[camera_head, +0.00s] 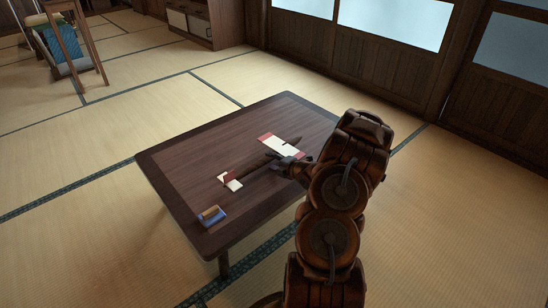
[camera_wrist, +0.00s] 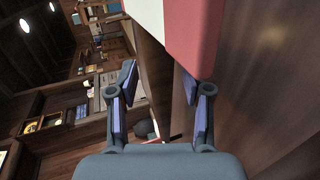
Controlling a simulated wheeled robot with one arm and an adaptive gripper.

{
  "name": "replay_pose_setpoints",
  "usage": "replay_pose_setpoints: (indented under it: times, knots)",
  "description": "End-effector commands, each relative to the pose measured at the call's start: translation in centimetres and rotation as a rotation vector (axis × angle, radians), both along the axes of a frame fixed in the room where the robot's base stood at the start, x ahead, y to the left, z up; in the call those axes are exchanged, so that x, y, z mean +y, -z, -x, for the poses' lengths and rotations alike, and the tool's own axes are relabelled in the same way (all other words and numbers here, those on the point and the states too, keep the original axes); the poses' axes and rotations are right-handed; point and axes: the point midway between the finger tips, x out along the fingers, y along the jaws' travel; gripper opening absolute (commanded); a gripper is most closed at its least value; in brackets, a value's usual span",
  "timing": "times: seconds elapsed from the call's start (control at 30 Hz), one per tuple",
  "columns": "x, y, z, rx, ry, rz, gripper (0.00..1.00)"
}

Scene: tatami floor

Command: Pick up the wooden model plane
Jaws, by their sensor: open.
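The wooden model plane (camera_head: 279,146) lies on the low dark table (camera_head: 180,152), with a red-and-white wing, a brown body and a red-and-white tail nearer the left. My gripper (camera_head: 283,162) is low over the plane's body, just behind the wing, and partly hides it. In the wrist view my gripper (camera_wrist: 158,80) has its two fingers apart. The plane's wing (camera_wrist: 190,28) fills the top of that view, and the brown body appears to run between the fingers. Whether the fingers touch it I cannot tell.
A small blue and tan object (camera_head: 211,216) sits near the table's front left corner. A wooden chair-like frame (camera_head: 72,45) and a low cabinet (camera_head: 192,22) stand at the back. Tatami floor is open left of the table.

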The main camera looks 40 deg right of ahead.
Motion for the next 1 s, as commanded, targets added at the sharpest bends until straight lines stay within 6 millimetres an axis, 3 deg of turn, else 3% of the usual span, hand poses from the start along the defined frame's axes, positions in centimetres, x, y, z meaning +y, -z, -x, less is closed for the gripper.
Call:
replay_pose_setpoints:
  times: [0.17, 0.47, 0.9, 1.0]
  knots:
    - [0.13, 0.62, -1.27, 0.002, -0.001, -0.003, 0.49]
    - [0.09, 0.55, -1.46, 0.003, -0.001, -0.001, 0.49]
    - [0.04, 0.52, -1.44, 0.002, -0.001, -0.001, 0.04]
    - [0.04, 0.51, -1.44, 0.002, 0.0, -0.001, 0.02]
